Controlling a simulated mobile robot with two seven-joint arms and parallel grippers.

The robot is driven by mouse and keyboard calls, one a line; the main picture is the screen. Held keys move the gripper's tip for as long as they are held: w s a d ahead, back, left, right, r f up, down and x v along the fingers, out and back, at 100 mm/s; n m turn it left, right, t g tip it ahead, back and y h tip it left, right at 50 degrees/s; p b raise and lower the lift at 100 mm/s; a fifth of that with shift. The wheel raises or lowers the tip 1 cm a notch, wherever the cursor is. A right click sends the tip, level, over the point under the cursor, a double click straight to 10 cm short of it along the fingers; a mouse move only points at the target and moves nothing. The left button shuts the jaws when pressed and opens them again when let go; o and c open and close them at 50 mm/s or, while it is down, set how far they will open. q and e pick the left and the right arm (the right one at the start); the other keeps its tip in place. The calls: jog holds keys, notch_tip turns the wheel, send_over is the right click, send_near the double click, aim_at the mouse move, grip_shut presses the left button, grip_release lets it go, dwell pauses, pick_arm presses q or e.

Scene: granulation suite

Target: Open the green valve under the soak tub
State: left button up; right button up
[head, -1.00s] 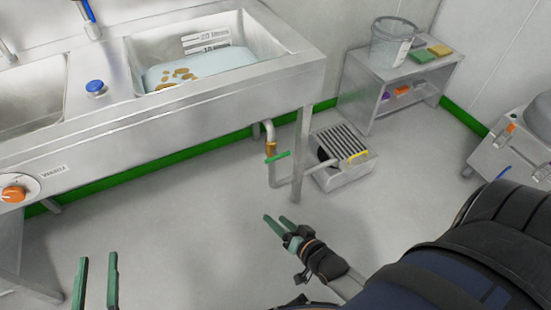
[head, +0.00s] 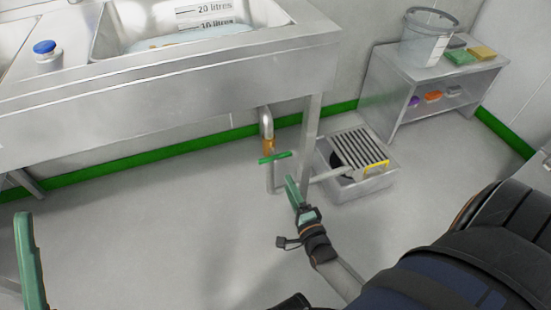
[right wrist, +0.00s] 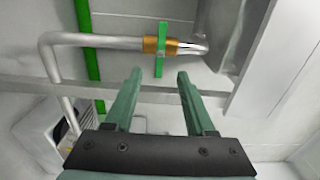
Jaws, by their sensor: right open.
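The green valve (head: 275,158) is a flat lever on a brass fitting (head: 267,145) in the drain pipe under the soak tub (head: 180,70). In the head view the lever lies crosswise to the upright pipe. In the right wrist view the green lever (right wrist: 161,48) stands ahead of the fingertips, across the pipe. My right gripper (head: 291,182) is just below and right of the valve, apart from it. Its two fingers (right wrist: 160,75) are open and empty. My left gripper (head: 27,255) shows only partly at the lower left edge.
A floor drain box with a grate (head: 362,150) and yellow handle stands right of the pipe. The tub's leg (head: 311,135) is close to my right gripper. A steel shelf (head: 430,75) with a clear bucket (head: 428,38) stands at the back right. The floor at left is clear.

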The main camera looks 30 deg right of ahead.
aim_at(276, 159)
pick_arm(q)
notch_tip(276, 159, down, 4)
jog(key=n+b, duration=0.1)
jog(key=b, duration=0.2)
jog(key=shift+d+b, duration=0.1)
jog(key=shift+b, duration=0.3)
pick_arm(e)
jog(key=x, duration=1.2)
jog(key=shift+w+d, duration=0.1)
jog(key=shift+w, duration=0.05)
jog(key=shift+c, duration=0.2)
grip_shut()
